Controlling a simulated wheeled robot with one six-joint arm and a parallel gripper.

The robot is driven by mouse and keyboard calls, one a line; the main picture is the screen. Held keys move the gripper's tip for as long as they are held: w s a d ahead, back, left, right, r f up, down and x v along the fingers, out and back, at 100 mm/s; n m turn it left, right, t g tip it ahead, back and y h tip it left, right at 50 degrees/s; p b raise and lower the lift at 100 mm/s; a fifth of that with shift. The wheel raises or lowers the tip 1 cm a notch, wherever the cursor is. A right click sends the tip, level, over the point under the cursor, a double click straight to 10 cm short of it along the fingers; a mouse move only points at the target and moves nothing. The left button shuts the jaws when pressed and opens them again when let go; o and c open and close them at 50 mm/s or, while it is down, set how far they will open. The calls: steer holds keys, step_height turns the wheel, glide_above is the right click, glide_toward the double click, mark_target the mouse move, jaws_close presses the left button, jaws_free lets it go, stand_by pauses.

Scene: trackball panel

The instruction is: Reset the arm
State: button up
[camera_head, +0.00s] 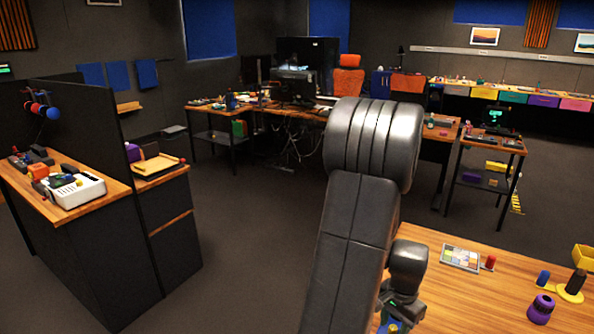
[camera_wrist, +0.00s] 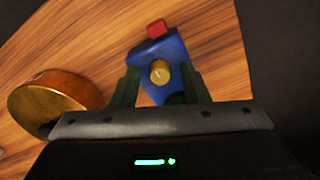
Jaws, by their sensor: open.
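My gripper (camera_wrist: 160,68) is open, its two dark green fingers spread and pointing down at a wooden tabletop in the wrist view. A blue device (camera_wrist: 172,48) with a round yellow ball or knob (camera_wrist: 159,73) and a red block (camera_wrist: 158,28) at its far end lies between and beyond the fingertips. I cannot tell whether the fingers touch it. In the head view, my arm reaches down over the front table (camera_head: 480,290), and my wrist hides most of what is below. A bit of blue and yellow (camera_head: 393,325) shows under it.
A round brass-coloured bowl or dish (camera_wrist: 55,100) sits left of my gripper.

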steer(key=n+p, duration=0.2)
steer(key=n, duration=0.3)
steer(key=shift+r+n, duration=0.1)
steer(key=shift+n, duration=0.3)
steer(key=n+p, duration=0.2)
steer(key=n, duration=0.2)
steer(key=shift+n, duration=0.3)
steer(key=shift+a, duration=0.1)
